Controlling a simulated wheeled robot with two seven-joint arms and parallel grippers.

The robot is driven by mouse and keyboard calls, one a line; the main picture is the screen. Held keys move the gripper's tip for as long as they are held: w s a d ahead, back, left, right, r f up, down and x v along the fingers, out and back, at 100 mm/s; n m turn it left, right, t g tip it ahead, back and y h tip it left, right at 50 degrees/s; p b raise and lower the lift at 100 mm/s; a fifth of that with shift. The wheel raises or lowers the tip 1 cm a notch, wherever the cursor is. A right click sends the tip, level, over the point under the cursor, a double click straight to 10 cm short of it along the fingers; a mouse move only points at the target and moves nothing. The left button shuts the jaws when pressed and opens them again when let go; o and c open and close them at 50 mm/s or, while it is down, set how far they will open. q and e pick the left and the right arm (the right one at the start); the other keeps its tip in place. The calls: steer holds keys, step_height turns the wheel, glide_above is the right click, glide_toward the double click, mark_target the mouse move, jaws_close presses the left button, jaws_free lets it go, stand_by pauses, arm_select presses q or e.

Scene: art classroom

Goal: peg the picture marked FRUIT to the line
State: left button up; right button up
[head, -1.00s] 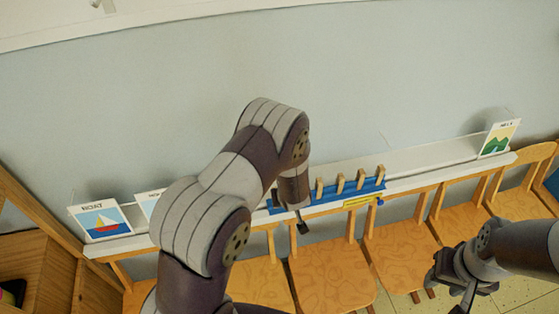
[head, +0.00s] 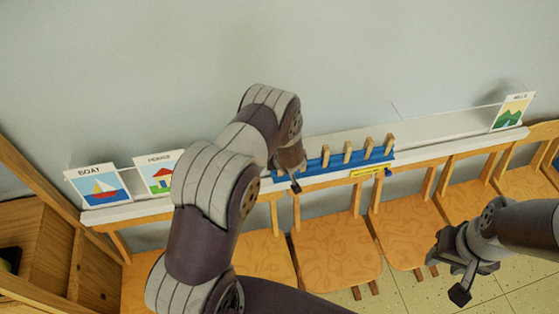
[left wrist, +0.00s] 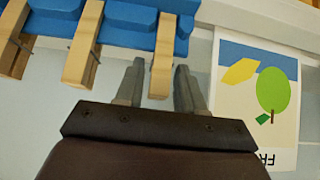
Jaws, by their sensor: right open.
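The picture whose visible letters read FR (left wrist: 275,85) lies upside down at the right of the left wrist view, with a green oval, a yellow shape and a blue band. Its other letters are cut off, and my left arm hides this spot in the head view. Wooden pegs (head: 347,152) stand in a blue rack (head: 318,170) on the shelf. My left gripper (left wrist: 160,85) is open, one finger each side of the end peg (left wrist: 163,50); a gap shows on the left. It also shows in the head view (head: 294,182). My right gripper (head: 450,277) is open and empty, away from the shelf. I cannot make out the line.
Pictures marked BOAT (head: 97,187), HOUSE (head: 161,175) and one at the far right (head: 513,112) lean on the white shelf (head: 435,127). A yellow label (head: 368,171) is on the rack's front. Wooden chairs (head: 335,255) line the shelf's front. A wooden cabinet (head: 45,265) stands at left.

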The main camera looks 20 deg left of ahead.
arm_select(q)
steer(key=shift+w, duration=0.1)
steer(key=c, duration=0.5)
steer(key=shift+o, duration=0.2)
steer(key=shift+r+p, duration=2.9)
steer(key=shift+r, duration=0.2)
steer(key=shift+d, duration=0.1)
steer(key=shift+s+d+r+p, duration=0.2)
steer(key=shift+s+d, duration=0.25)
steer(key=shift+s, duration=0.2)
steer(key=shift+s+d+r+p, duration=0.1)
steer(key=shift+s+d+p, duration=0.1)
steer(key=shift+s+d, duration=0.4)
steer(key=shift+s+d+r+p, duration=0.2)
steer(key=shift+s+d, duration=0.15)
steer(key=shift+s, duration=0.4)
